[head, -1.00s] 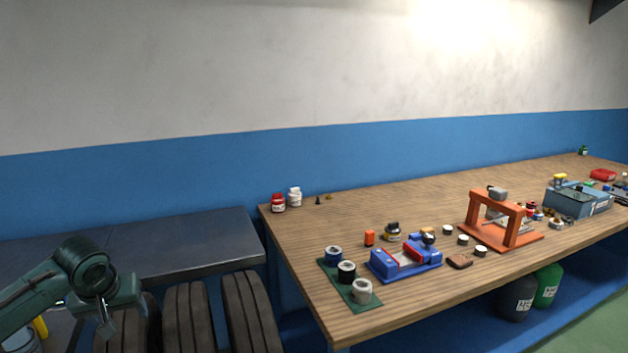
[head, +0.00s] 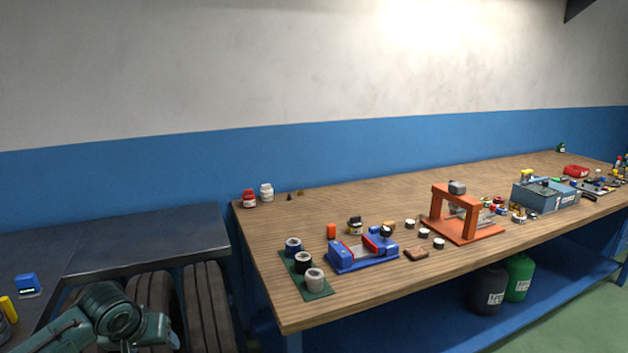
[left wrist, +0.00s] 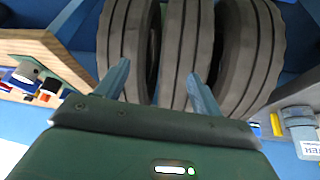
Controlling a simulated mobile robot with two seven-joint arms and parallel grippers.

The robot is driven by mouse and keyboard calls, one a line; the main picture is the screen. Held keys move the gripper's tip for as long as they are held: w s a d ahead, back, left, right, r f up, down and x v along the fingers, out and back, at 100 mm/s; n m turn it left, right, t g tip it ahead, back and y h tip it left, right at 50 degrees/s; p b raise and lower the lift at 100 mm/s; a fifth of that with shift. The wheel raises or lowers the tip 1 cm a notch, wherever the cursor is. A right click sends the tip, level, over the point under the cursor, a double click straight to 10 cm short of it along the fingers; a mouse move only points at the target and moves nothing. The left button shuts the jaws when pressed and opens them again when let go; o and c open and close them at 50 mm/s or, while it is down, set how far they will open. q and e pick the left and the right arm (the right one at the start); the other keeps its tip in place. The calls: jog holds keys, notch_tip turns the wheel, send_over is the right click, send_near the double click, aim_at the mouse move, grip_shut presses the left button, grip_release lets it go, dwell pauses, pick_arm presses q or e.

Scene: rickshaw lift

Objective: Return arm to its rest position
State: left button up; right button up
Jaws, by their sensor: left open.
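My left arm comes in at the bottom left of the head view, with its green wrist (head: 118,312) in front of the tires under the dark bench. In the left wrist view my left gripper (left wrist: 160,78) is open. Its two grey fingers stand wide apart with nothing between them. Several black tires (left wrist: 185,50) show beyond the fingers. My right gripper does not show in either view.
A wooden workbench (head: 350,205) runs to the right with a blue vise (head: 362,250), an orange press (head: 462,215) and a blue-grey toolbox (head: 546,196). A dark bench (head: 150,235) stands at the left. Black and green jugs (head: 518,277) sit below the workbench.

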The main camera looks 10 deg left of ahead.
pick_arm(q)
jog(key=s+d+f+m+t+h, duration=0.1)
jog(key=s+d+f+m+h, duration=0.1)
jog(key=s+d+f, duration=0.35)
jog(key=s+d+f+m+t+h, duration=0.1)
jog(key=s+d+f+m+h, duration=0.1)
jog(key=d+f, duration=0.65)
jog(key=s+d+m+t, duration=0.2)
jog(key=s+d, duration=0.6)
jog(key=s, duration=0.4)
jog(key=shift+d+f+t, duration=0.15)
jog(key=shift+f+t, duration=0.1)
jog(key=shift+t, duration=0.25)
jog(key=shift+s, duration=0.55)
